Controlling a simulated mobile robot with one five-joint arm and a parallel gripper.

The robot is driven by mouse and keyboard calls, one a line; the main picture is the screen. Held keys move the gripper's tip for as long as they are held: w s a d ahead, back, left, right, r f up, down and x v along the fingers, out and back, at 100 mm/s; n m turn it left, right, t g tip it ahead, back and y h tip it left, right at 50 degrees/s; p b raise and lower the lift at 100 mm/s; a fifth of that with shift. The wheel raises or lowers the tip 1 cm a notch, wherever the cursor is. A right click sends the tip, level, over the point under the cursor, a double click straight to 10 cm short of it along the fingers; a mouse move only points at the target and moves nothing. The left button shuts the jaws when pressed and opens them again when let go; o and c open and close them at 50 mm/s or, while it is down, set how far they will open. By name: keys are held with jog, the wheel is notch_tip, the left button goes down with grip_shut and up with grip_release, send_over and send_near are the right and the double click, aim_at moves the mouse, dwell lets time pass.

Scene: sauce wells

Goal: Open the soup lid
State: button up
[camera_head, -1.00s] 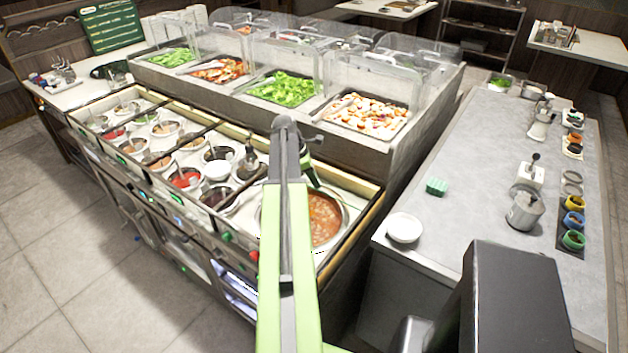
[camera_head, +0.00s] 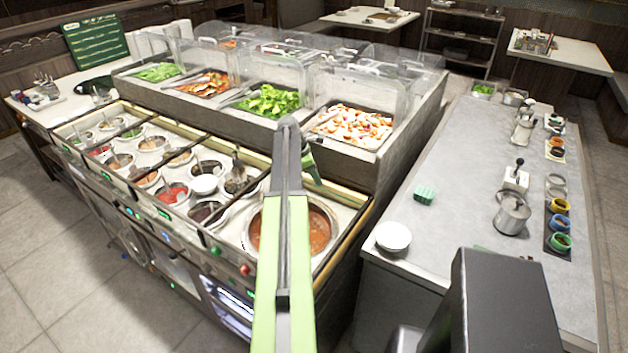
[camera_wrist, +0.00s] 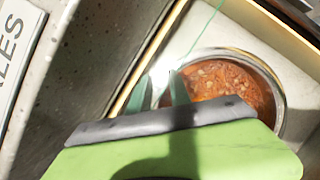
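The soup (camera_head: 318,230), orange-red, shows in a round metal-rimmed well at the near right end of the sauce counter; my arm covers part of it. The soup also shows in the wrist view (camera_wrist: 232,85), inside a shiny round rim (camera_wrist: 281,100). I see no distinct lid on it; I cannot tell whether a clear one covers it. My gripper (camera_head: 312,172) is beyond the well, near the raised salad bar's side. In the wrist view, my gripper (camera_wrist: 160,85) has two green fingers apart, with a bright glare between them, beside the well's rim.
Sauce wells (camera_head: 172,193) fill the counter left of the soup. Clear guards (camera_head: 350,90) stand over salad trays behind. A grey counter (camera_head: 450,180) at right holds a white bowl (camera_head: 392,237), a green sponge (camera_head: 424,195) and a metal pot (camera_head: 511,213). Floor is clear at left.

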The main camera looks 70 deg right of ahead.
jog(key=o, duration=0.4)
jog(key=shift+c, duration=0.2)
jog(key=p+v, duration=1.6)
jog(key=v, duration=0.1)
jog(key=shift+a, duration=0.15)
jog(key=shift+w+r, duration=0.1)
jog(key=shift+w, duration=0.1)
